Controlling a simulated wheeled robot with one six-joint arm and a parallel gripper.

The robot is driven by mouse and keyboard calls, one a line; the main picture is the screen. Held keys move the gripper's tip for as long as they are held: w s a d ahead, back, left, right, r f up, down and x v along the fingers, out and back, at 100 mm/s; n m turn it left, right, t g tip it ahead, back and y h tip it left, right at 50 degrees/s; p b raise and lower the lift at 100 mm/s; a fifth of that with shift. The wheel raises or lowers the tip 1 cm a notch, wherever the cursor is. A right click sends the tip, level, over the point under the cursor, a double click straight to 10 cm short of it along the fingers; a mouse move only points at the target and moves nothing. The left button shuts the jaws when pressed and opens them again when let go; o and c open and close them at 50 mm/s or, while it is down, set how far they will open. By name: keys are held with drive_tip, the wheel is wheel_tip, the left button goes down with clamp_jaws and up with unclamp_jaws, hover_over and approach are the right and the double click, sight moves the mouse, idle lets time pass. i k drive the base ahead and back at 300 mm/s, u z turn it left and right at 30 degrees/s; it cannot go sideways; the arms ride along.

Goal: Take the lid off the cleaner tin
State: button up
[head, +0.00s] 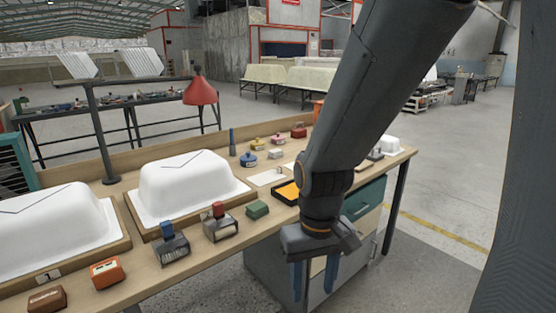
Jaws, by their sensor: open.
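A small round blue tin (249,160) with what looks like a knobbed lid on top stands upright towards the back of the workbench. It is the likeliest cleaner tin, but no label is readable at this size. My gripper (314,282) points down with its two blue fingers apart and nothing between them. It hangs at the lower middle of the picture, off the bench's front edge in the view. It is to the right of the tin and well apart from it.
Two white tub shells (190,186) stand on the workbench (203,256) at left. Brushes and blocks line its front, with a yellow-filled tray (287,191) nearby. Small coloured items sit behind. A red lamp (200,92) hangs over the back. Open floor lies right.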

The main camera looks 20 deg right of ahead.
sight(248, 158)
drive_tip(key=z, duration=0.65)
drive_tip(key=i, duration=1.65)
drive_tip(key=u, duration=0.7)
